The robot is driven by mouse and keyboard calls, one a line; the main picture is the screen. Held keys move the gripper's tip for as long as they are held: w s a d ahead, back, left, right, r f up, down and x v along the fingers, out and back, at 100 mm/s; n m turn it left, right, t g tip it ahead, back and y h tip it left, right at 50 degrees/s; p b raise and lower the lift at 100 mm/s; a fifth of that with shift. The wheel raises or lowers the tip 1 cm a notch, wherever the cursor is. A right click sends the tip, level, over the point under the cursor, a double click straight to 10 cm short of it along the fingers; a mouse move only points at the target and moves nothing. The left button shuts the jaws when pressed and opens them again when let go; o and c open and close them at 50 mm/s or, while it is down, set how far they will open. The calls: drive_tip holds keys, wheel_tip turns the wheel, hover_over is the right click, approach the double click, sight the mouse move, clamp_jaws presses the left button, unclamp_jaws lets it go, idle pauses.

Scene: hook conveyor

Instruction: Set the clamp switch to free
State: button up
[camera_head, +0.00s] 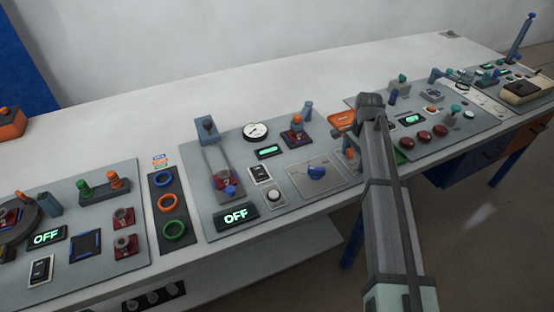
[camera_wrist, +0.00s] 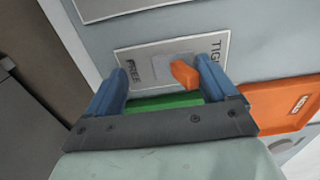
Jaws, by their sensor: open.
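The clamp switch is a light plate (camera_wrist: 150,57) marked FREE at its left end and TIGHT at its right end in the wrist view. Its orange lever (camera_wrist: 185,74) is at the TIGHT side of the plate. My gripper (camera_wrist: 164,70) is open, with its two blue fingers on either side of the switch. The lever is between the fingers, closer to the right one, and I cannot tell whether they touch. In the head view my arm hides most of the switch; a small orange part (camera_head: 350,154) beside the arm may be the lever.
An orange labelled plate (camera_wrist: 285,105) is right of the gripper in the wrist view. A green strip (camera_wrist: 160,103) shows between the fingers. In the head view, a blue dial (camera_head: 317,172) is left of my arm and red buttons (camera_head: 423,135) are right of it.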

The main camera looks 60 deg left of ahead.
drive_tip(key=shift+d, duration=1.1)
drive_tip(key=shift+a, duration=0.4)
idle(0.5)
drive_tip(key=shift+r, duration=0.15)
wheel_tip(320, 180, up, 7)
idle(0.7)
idle(0.3)
